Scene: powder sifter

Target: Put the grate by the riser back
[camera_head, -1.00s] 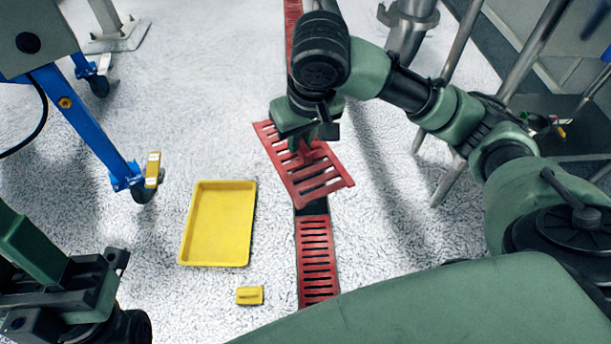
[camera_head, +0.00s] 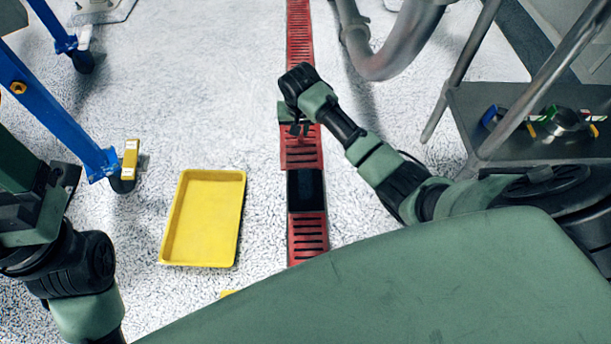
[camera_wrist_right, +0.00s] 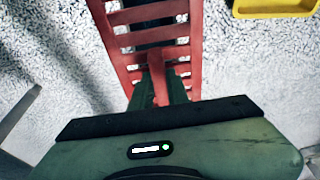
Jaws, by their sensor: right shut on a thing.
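A red slotted grate (camera_head: 301,157) is in my right gripper (camera_head: 300,130), roughly in line with the floor channel. In the right wrist view my right gripper (camera_wrist_right: 158,90) is shut on a red upright part of the grate (camera_wrist_right: 195,45). Whether the grate touches the floor or the grates beyond it is hard to tell. A dark open gap (camera_head: 306,190) in the channel shows just nearer than the held grate. A grey bent pipe (camera_head: 392,50), possibly the riser, stands right of the channel. My left gripper (camera_head: 66,178) is at the left edge, its fingers unclear.
Red grates line the channel beyond (camera_head: 300,35) and nearer (camera_head: 308,238). A yellow tray (camera_head: 240,215) lies left of the channel. A blue-legged frame (camera_head: 70,125) stands at left, a metal rack (camera_head: 480,110) at right. White floor between tray and channel is clear.

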